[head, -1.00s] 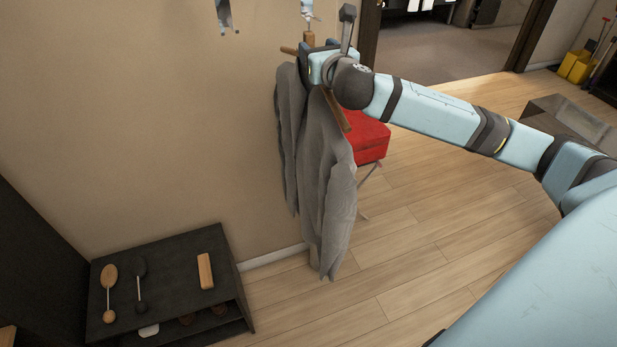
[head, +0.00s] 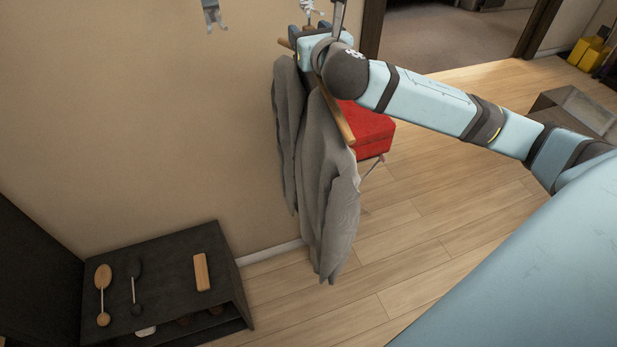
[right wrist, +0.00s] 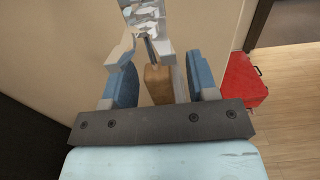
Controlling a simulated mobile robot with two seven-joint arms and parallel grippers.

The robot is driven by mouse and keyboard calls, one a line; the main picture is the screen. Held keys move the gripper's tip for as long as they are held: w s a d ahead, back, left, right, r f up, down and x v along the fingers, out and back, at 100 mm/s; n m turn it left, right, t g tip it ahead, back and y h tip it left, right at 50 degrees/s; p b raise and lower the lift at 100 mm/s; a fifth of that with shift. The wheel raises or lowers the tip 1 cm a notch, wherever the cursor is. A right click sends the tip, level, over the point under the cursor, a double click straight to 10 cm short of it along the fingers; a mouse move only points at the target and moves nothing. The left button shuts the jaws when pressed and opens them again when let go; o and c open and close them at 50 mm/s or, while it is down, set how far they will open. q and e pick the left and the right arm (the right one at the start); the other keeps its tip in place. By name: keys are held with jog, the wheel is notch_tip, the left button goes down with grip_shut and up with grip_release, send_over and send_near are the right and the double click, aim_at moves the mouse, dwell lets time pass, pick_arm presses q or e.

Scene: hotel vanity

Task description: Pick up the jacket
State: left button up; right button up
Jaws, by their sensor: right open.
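The grey jacket (head: 325,190) hangs on a wooden hanger (head: 341,118) from a metal wall hook (head: 313,10) at the top of the head view. My right gripper (head: 318,36) is at the top of the hanger, above the jacket's collar. In the right wrist view, its two blue fingers (right wrist: 161,72) stand apart on either side of the wooden hanger (right wrist: 158,86), with the metal hook (right wrist: 146,22) just beyond. I cannot tell whether a finger touches the hanger. The jacket is not clear in the wrist view. My left gripper is out of view.
A second wall hook (head: 214,14) is to the left. A dark shelf (head: 165,240) with brushes on it stands below left. A red box (head: 368,132) on a stand is behind the jacket. The wooden floor (head: 430,210) to the right is mostly clear.

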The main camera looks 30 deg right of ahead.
jog(key=shift+w+d, duration=0.1)
jog(key=shift+s+r, duration=0.15)
jog(key=shift+s, duration=0.05)
jog(key=shift+s+a, duration=0.15)
jog(key=shift+a, duration=0.05)
jog(key=shift+c, duration=0.7)
grip_shut()
dwell(0.3)
